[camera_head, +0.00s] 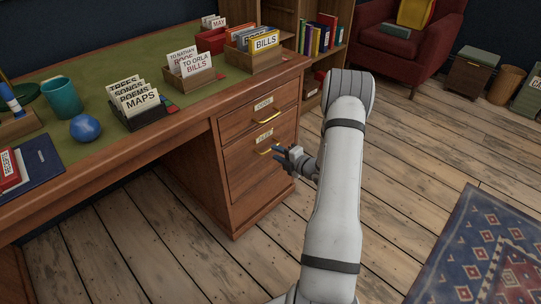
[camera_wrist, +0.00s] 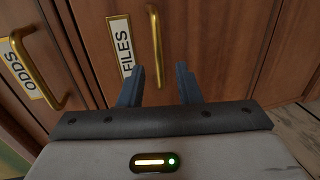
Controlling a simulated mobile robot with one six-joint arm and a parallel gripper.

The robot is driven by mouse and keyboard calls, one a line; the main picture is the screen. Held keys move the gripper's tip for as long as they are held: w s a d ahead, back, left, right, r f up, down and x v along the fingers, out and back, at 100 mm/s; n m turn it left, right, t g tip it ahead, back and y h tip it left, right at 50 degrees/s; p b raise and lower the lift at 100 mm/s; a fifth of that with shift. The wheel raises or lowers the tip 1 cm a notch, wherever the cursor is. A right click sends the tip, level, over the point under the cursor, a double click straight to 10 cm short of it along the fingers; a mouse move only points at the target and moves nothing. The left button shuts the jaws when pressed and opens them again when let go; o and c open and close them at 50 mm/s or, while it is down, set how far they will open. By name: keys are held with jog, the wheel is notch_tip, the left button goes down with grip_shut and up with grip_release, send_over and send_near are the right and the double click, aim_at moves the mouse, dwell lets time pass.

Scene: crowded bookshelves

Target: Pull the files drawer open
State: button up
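The files drawer (camera_head: 245,168) is the lower drawer of the wooden desk and looks shut. Its brass handle (camera_head: 268,149) sits below a label, and the handle also shows in the wrist view (camera_wrist: 154,48) beside the label "FILES" (camera_wrist: 122,44). My gripper (camera_head: 280,153) is in front of this drawer, close to the handle. In the wrist view my gripper (camera_wrist: 160,80) is open, its two dark fingers apart and pointing at the handle. The handle lies beyond the fingertips, in line with the gap. Nothing is held.
The drawer labelled "ODDS" (camera_wrist: 24,68) with its brass handle (camera_head: 267,119) is directly above and looks shut. Card boxes (camera_head: 257,55) and a blue ball (camera_head: 85,128) stand on the desk top. The plank floor (camera_head: 400,130) before the drawers is clear except for my arm.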

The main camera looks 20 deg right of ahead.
jog(key=shift+x, duration=1.45)
jog(key=shift+c, duration=0.4)
grip_shut()
